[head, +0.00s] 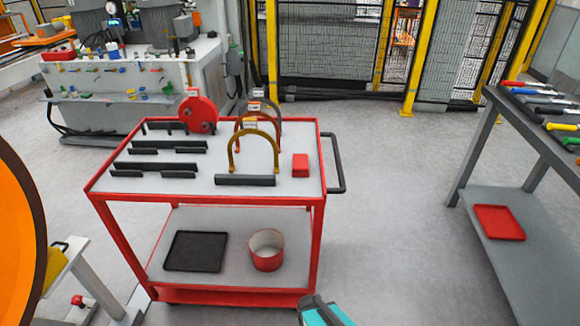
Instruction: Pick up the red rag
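A small red block-shaped thing (300,165) lies on the right part of the red cart's top (212,180), near the push handle; it may be the folded red rag, but I cannot tell cloth from a solid box. A flat red item with a raised-looking edge (499,222) lies on the lower shelf of the grey bench at right; it looks more like a tray. My gripper is not in view. Only a teal and dark grey part of my arm shows at the bottom edge, in front of the cart.
The cart top also holds arched gauges (255,145), a red disc (199,115) and black bars (160,166). Its lower shelf holds a black tray (194,251) and a red bucket (267,250). Tools lie on the grey bench (540,115). Floor between cart and bench (400,220) is clear.

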